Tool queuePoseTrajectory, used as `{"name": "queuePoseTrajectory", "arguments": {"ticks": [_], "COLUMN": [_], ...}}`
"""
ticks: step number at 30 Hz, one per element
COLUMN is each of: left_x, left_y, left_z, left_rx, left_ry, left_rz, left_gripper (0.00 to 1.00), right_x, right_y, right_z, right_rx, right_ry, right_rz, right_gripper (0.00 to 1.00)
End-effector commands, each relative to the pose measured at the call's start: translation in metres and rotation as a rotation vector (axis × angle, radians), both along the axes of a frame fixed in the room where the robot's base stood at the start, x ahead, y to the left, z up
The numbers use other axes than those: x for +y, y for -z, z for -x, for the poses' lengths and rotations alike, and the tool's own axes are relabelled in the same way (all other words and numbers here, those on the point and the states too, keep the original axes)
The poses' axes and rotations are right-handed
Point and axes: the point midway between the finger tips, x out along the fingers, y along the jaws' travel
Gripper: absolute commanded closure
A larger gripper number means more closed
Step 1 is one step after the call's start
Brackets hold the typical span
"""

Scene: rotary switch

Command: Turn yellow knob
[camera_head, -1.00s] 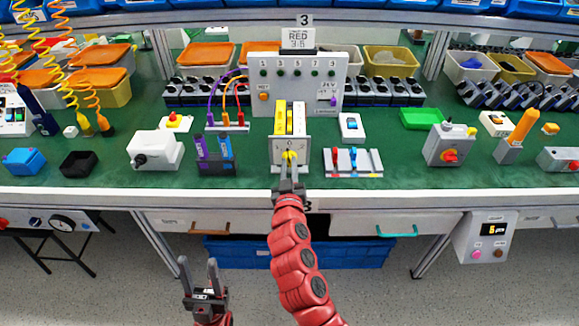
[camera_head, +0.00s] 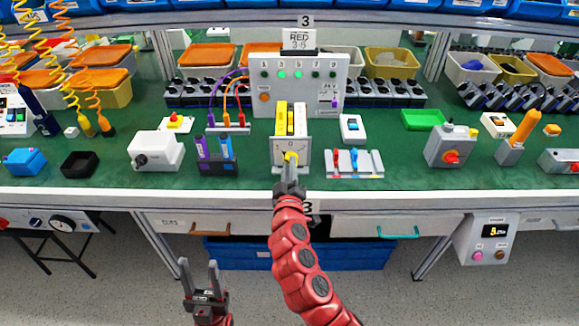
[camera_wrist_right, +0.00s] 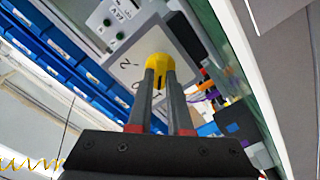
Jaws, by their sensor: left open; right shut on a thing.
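The yellow knob (camera_head: 291,157) sits on the front plate (camera_head: 278,147) of a grey switch box at the middle of the bench edge. My right gripper (camera_head: 290,168) reaches up to it from below and is shut on it. In the right wrist view the two fingers (camera_wrist_right: 160,78) lie on either side of the yellow knob (camera_wrist_right: 158,61), and the plate behind it looks tilted. The fingers hide part of the knob. My left gripper (camera_head: 199,276) is open and empty, low in front of the bench, away from the switch.
Behind is a grey panel (camera_head: 322,76) with small lights. Floor space lies before the bench.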

Motion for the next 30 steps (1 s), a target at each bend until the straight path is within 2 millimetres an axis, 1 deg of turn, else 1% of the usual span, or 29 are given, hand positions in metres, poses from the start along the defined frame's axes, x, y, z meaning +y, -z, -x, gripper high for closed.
{"name": "queuePoseTrajectory", "arguments": {"ticks": [11, 12, 14, 15, 17, 26, 30], "left_x": [0.0, 0.0, 0.0, 0.0, 0.0, 0.0, 0.0], "left_y": [0.0, 0.0, 0.0, 0.0, 0.0, 0.0, 0.002], "left_z": [0.0, 0.0, 0.0, 0.0, 0.0, 0.0, 0.0], "left_rx": [0.0, 0.0, 0.0, 0.0, 0.0, 0.0, 0.0], "left_ry": [0.0, 0.0, 0.0, 0.0, 0.0, 0.0, 0.0], "left_rz": [0.0, 0.0, 0.0, 0.0, 0.0, 0.0, 0.0], "left_gripper": [0.5, 0.5, 0.5, 0.5, 0.5, 0.5, 0.5], "right_x": [0.001, 0.001, 0.001, 0.001, 0.001, 0.0, 0.001], "right_y": [-0.001, -0.001, -0.001, -0.001, -0.001, 0.0, 0.001], "right_z": [0.0, 0.0, 0.0, 0.0, 0.0, 0.001, 0.011], "right_rx": [-0.003, -0.003, -0.003, -0.002, -0.001, -0.001, -0.002], "right_ry": [-0.001, -0.001, -0.001, -0.002, -0.001, -0.001, -0.004], "right_rz": [0.007, 0.007, 0.007, 0.007, 0.007, 0.006, 0.006], "right_gripper": [1.0, 0.81, 0.7, 0.63, 0.53, 0.53, 0.53]}}
